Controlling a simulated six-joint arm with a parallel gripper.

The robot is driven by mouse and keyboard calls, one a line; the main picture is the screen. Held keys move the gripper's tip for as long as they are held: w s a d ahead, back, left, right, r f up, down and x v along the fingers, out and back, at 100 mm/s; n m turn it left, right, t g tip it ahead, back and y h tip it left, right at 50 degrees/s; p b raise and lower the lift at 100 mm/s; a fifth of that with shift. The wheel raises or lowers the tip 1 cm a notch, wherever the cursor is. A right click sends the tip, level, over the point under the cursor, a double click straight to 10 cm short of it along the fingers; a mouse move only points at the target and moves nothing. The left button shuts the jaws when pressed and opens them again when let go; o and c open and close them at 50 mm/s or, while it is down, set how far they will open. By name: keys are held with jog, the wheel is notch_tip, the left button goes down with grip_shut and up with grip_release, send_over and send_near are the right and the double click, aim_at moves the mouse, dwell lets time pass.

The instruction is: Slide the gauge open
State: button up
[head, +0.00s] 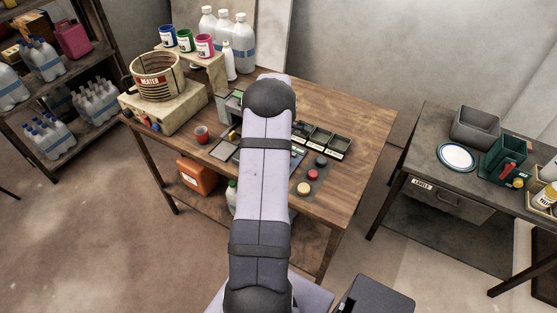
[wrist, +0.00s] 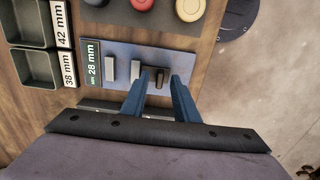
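The gauge (wrist: 190,61) is a blue-grey plate on the table in the wrist view, with a dark label reading "28 mm" (wrist: 93,62) at its left end. Two light grey upright blocks stand on it, a left one (wrist: 109,68) and a right one (wrist: 135,69), with a gap between them. A dark knob (wrist: 158,77) stands right of the blocks. My gripper (wrist: 160,78) is open, its two blue fingers on either side of the knob; I cannot tell whether either finger touches it. In the head view my arm hides the gripper and most of the gauge.
Black trays labelled 38 mm (wrist: 37,68) and 42 mm (wrist: 27,24) lie left of the gauge. Red (wrist: 142,4) and yellow (wrist: 189,8) round pieces lie beyond it. The table edge is to the right. A heater pot (head: 157,77) stands at the table's left.

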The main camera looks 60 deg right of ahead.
grip_shut()
dwell(1.4)
